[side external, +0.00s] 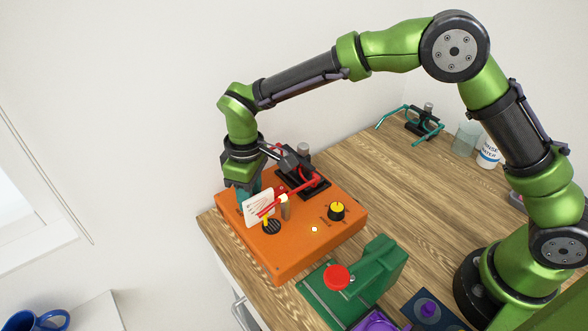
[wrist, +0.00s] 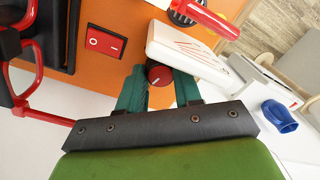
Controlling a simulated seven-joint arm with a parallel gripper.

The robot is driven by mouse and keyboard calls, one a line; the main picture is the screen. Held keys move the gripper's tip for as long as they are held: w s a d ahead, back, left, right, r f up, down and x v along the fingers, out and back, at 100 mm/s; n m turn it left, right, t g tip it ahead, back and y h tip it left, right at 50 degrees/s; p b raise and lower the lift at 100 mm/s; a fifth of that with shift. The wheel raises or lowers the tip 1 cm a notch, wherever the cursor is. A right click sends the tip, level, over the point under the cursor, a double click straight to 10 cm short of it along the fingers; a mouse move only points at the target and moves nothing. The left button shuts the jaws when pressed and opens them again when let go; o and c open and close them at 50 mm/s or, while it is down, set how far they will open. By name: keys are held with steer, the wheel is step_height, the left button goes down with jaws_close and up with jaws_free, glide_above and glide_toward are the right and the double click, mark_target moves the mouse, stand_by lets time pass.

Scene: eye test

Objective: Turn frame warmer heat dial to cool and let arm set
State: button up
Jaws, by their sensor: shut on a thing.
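The frame warmer is an orange box (side external: 318,247) on the wooden bench. My gripper (wrist: 160,82) has its two teal fingers shut on a small red dial (wrist: 160,76) with a pale mark, at the box's edge. In the side external view my gripper (side external: 248,192) is at the box's far left, and a white plate hides its fingertips and the dial. The dial's setting cannot be read.
A yellow-topped black knob (side external: 337,211), a lit yellow lamp (side external: 314,229) and a red rocker switch (wrist: 105,42) are on the box. A green device with a red knob (side external: 337,277) stands in front. Teal glasses (side external: 424,124) and a beaker (side external: 466,138) stand behind.

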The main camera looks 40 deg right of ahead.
steer(key=shift+r+n, duration=0.1)
steer(key=shift+n, duration=1.7)
steer(key=o, duration=1)
steer(key=shift+o, duration=0.2)
step_height(320, 180, up, 17)
steer(key=shift+w+d, duration=0.15)
steer(key=shift+w, duration=0.1)
steer(key=shift+w, duration=0.1)
